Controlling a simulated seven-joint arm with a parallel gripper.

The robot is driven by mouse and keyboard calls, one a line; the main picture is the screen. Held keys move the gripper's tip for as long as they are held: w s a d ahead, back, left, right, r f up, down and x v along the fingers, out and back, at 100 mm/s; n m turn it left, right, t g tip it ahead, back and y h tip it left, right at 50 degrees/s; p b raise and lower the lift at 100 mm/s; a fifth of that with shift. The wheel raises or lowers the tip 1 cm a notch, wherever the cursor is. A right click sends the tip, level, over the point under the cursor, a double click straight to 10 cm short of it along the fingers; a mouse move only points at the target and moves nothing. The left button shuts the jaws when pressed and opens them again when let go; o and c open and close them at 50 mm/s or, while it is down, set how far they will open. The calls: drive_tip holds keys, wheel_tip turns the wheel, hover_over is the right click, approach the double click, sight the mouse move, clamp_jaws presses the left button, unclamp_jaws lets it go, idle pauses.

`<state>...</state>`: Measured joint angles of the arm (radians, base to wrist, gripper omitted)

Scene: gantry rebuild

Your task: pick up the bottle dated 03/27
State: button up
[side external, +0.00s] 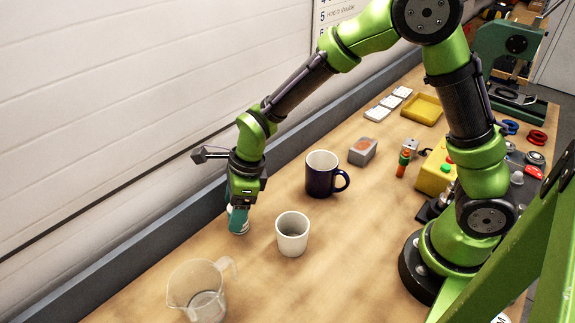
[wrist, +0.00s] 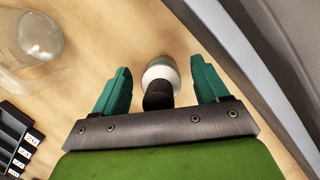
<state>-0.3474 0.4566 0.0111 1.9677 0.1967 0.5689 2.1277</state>
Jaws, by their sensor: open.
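A small white bottle with a black ribbed cap (wrist: 160,74) stands on the wooden bench, between the two teal fingers of my gripper (wrist: 160,66) in the wrist view. A gap shows on each side of it, so the fingers are open and apart from it. In the side external view my gripper (side external: 238,212) points down over the bottle (side external: 239,232), and the fingers hide most of it. No date can be read on the bottle in either view, and no other bottle is clearly seen.
A white cup (side external: 292,236) stands just right of my gripper, with a dark blue mug (side external: 322,176) behind it. A clear measuring jug (side external: 196,285) stands in front. A grey raised edge (side external: 165,238) runs close along the wall side. A black labelled object (wrist: 14,140) lies at lower left.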

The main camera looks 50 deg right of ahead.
drive_tip(key=shift+a+f, duration=0.1)
drive_tip(key=shift+f, duration=0.25)
drive_tip(key=shift+c, duration=0.3)
drive_tip(key=c, duration=1)
drive_tip(key=shift+r, duration=0.1)
drive_tip(key=shift+c, duration=0.2)
